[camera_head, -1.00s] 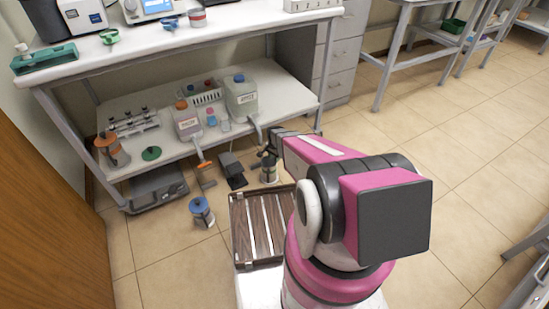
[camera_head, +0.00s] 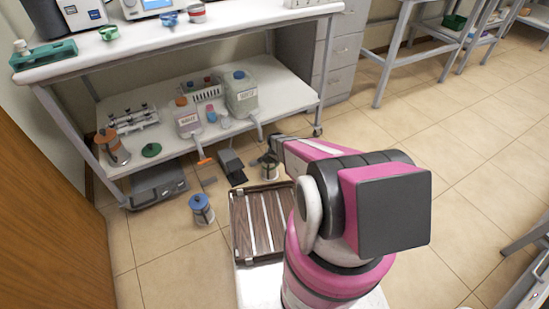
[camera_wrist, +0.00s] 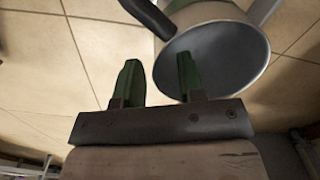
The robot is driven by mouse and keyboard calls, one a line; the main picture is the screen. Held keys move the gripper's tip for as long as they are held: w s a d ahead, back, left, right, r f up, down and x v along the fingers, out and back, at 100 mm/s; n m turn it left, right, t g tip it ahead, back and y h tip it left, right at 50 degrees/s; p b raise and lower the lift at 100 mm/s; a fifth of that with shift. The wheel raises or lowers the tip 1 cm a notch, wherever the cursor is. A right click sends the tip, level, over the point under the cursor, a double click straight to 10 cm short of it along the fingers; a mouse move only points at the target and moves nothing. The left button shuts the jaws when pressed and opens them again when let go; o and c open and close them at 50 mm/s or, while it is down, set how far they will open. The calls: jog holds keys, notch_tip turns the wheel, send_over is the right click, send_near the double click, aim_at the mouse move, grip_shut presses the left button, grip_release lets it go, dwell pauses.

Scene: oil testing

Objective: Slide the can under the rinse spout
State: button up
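A grey metal can (camera_head: 269,171) with a dark handle stands on the floor in front of the low shelf, partly hidden by my arm in the head view. The wrist view shows the can (camera_wrist: 232,62) close up, its round end facing the camera. A grey spout (camera_head: 259,130) hangs from a clear blue-capped jug (camera_head: 240,95). An orange-tipped spout (camera_head: 203,158) hangs from a red-labelled jug (camera_head: 187,120). The labels are too small to read.
A blue-lidded can (camera_head: 202,210) stands on the floor left of a slatted brown tray (camera_head: 264,225). A black pedal (camera_head: 232,168) lies below the shelf (camera_head: 170,145).

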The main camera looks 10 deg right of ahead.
notch_tip(320, 180, down, 4)
jog(key=shift+r, duration=0.1)
grip_shut()
jog(key=shift+w+a, duration=0.1)
jog(key=shift+w, duration=0.05)
